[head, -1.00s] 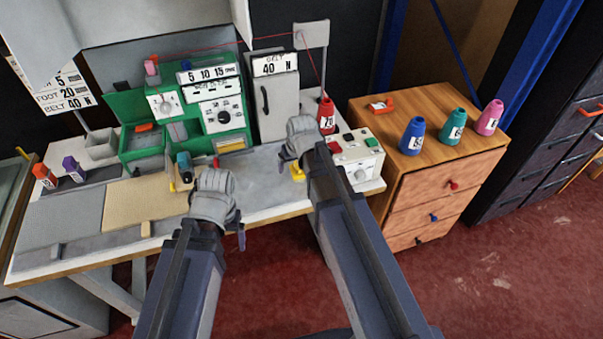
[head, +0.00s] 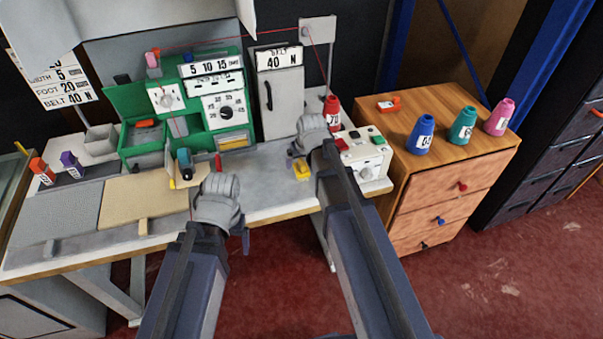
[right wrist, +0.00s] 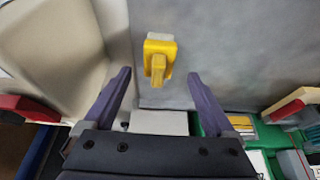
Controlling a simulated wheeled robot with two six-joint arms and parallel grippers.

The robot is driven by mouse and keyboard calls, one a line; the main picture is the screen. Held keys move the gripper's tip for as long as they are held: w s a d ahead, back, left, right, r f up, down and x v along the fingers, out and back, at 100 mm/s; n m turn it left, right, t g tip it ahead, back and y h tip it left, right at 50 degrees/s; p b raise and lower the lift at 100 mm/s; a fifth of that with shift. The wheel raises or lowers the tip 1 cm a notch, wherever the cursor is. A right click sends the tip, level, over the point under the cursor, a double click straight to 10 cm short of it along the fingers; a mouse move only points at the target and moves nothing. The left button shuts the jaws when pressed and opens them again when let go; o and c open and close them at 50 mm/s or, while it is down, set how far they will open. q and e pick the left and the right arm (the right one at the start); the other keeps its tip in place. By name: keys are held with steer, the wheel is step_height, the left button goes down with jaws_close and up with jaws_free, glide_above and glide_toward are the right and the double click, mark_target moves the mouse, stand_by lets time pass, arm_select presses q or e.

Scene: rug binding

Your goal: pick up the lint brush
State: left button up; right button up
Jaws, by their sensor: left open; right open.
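A small yellow piece with a raised grip, which looks like the lint brush (head: 301,168), lies on the grey worktop. In the right wrist view the yellow brush (right wrist: 159,57) is just beyond the fingertips, centred between them. My right gripper (head: 294,151) is open and empty, above and close to the brush; its two fingers show apart in the right wrist view (right wrist: 158,76). My left gripper (head: 240,216) hovers over the front edge of the worktop, clear of the brush. Its fingers are partly hidden by its wrist; nothing shows in them.
A white control box (head: 364,156) and a red cone (head: 331,112) stand right of the brush. A green machine (head: 190,110) and a grey cabinet (head: 280,95) stand behind. A tan board (head: 145,200) lies left. The wooden drawer unit (head: 440,185) carries several coloured cones.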

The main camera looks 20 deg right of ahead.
mark_target(302, 164)
steer(key=b+x, duration=0.3)
steer(key=x, duration=0.1)
steer(key=shift+d+f, duration=0.1)
jaws_close()
stand_by(0.6)
